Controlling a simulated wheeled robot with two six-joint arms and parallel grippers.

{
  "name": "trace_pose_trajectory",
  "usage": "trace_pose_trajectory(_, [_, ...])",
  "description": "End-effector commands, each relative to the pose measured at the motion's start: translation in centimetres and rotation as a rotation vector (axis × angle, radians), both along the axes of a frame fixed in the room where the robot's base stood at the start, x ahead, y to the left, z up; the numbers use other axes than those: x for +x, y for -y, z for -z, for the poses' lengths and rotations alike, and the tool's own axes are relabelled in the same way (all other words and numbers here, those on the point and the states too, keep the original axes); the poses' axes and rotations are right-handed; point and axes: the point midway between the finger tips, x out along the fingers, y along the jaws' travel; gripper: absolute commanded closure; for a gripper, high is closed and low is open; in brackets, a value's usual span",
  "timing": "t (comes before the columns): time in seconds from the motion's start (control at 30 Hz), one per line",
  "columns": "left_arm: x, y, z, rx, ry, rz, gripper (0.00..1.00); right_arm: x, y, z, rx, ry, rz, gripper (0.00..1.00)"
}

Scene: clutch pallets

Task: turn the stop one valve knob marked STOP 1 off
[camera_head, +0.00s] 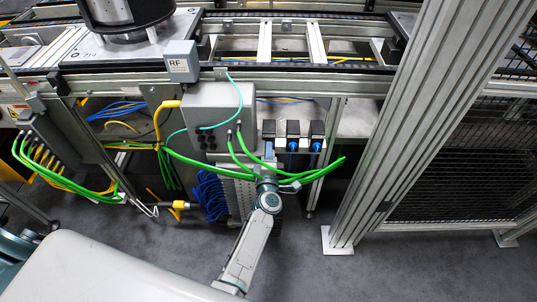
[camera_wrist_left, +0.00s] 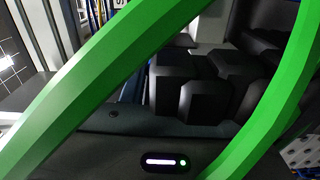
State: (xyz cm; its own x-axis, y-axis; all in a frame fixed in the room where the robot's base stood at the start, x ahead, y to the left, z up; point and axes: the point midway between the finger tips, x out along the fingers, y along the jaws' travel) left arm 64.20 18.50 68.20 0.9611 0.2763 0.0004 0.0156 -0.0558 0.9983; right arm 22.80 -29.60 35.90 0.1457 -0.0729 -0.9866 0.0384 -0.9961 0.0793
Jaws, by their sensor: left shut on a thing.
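Three dark valve blocks hang in a row under the conveyor frame: a left one (camera_head: 269,128), a middle one (camera_head: 292,130) and a right one (camera_head: 317,130). Blue knobs show on the middle valve (camera_head: 292,146) and the right valve (camera_head: 316,146). The left valve's knob is hidden behind my left gripper (camera_head: 269,160), which is shut on it from the front. The STOP 1 marking is too small to read. In the left wrist view, my dark gripper fingers (camera_wrist_left: 205,95) are close together, partly covered by green cables. My right gripper is not in view.
Green cables (camera_head: 310,176) loop around my left gripper and cross close before the wrist camera (camera_wrist_left: 90,75). A grey box (camera_head: 218,110) stands left of the valves. A thick aluminium post (camera_head: 400,130) rises on the right. The floor (camera_head: 330,275) in front is clear.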

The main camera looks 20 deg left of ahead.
Motion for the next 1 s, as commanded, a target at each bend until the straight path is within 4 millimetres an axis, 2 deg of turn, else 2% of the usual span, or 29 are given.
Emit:
trace_pose_trajectory(0.3, [-0.01, 0.03, 0.05, -0.069, 0.019, 0.001, 0.96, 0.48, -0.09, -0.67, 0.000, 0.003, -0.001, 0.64])
trace_pose_trajectory(0.7, [-0.01, 0.03, 0.04, -0.073, 0.020, 0.001, 0.96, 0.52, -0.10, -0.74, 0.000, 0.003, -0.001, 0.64])
trace_pose_trajectory(0.73, [-0.01, 0.04, 0.04, -0.073, 0.020, 0.001, 0.69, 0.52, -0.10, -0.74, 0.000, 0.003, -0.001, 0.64])
trace_pose_trajectory(0.8, [-0.01, 0.03, 0.04, -0.072, 0.020, 0.000, 0.55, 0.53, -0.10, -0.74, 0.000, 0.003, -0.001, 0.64])
trace_pose_trajectory(0.83, [-0.01, 0.03, 0.04, -0.072, 0.020, 0.000, 0.51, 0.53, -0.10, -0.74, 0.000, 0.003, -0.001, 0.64])
trace_pose_trajectory(1.0, [-0.01, 0.01, 0.03, -0.071, 0.019, 0.000, 0.51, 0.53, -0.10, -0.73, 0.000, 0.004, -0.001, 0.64])
